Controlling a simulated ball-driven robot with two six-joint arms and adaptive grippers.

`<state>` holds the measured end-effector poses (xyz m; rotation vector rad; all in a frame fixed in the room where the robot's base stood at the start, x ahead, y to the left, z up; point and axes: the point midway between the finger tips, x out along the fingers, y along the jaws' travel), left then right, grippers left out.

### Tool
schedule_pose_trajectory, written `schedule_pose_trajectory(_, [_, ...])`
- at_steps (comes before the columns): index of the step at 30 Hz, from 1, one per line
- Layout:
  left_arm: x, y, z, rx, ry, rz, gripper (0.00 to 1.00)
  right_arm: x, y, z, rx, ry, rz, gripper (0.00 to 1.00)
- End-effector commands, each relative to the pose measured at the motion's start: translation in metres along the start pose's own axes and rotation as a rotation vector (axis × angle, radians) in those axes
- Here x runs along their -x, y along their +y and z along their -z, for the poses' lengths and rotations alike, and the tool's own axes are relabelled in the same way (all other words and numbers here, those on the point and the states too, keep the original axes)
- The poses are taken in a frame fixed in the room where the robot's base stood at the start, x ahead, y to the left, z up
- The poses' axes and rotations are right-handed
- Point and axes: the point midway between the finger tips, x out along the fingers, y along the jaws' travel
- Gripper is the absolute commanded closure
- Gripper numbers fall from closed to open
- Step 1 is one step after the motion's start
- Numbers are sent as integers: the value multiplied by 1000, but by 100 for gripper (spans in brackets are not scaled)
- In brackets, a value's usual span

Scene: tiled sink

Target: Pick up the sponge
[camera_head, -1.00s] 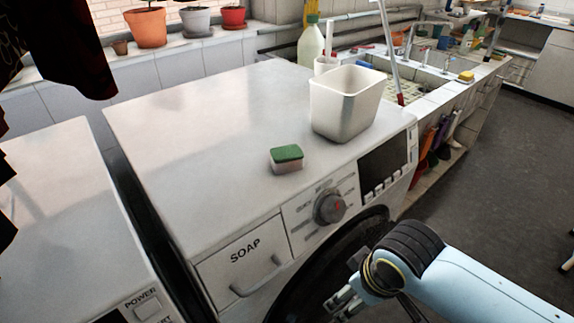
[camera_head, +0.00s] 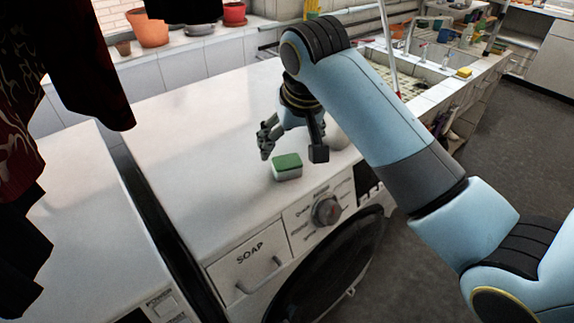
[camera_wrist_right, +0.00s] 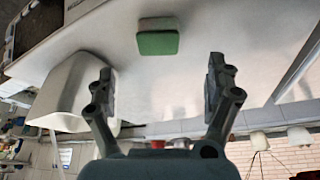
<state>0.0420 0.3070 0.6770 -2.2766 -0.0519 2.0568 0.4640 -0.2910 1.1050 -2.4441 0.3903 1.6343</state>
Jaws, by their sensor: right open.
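My right gripper (camera_head: 291,147) is open above the machine top, just behind and over the sponge. In the wrist view its two fingers (camera_wrist_right: 160,82) are spread with nothing between them. My left gripper is not in view.
The white bin (camera_wrist_right: 72,88) stands beside my right gripper, mostly hidden by my arm in the head view. Flower pots (camera_head: 149,28) line the back ledge. Dark hanging cloth (camera_head: 85,70) is at the left. The machine top (camera_head: 200,140) left of the sponge is clear.

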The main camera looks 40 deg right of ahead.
Motion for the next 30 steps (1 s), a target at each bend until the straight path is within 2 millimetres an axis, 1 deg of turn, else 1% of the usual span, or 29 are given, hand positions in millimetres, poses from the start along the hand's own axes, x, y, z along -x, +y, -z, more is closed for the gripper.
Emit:
schedule_pose_trajectory(1, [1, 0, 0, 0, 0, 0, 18, -9, 1, -2, 1, -5, -2, 13])
schedule_pose_trajectory(4, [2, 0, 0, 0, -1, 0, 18, -25, 1, -1, 1, -3, -1, 13])
schedule_pose_trajectory(6, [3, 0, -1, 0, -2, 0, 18, -33, 1, -1, 1, -2, -1, 13])
schedule_pose_trajectory(11, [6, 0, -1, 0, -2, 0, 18, -45, 1, -2, 2, -3, -1, 13])
schedule_pose_trajectory(16, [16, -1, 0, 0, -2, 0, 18, -70, 3, -4, 2, -4, -1, 13])
schedule_pose_trajectory(19, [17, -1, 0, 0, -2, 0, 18, -83, 2, -3, 2, -2, 0, 13])
schedule_pose_trajectory(22, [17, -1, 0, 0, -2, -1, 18, -90, 2, -3, 2, 0, 0, 13])
schedule_pose_trajectory(28, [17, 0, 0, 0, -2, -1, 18, -91, 2, -4, 2, 0, 0, 13])
schedule_pose_trajectory(29, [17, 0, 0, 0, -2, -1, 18, -91, 2, -4, 2, 0, 0, 15])
schedule_pose_trajectory(30, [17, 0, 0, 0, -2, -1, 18, -91, 2, -4, 2, 0, 0, 20])
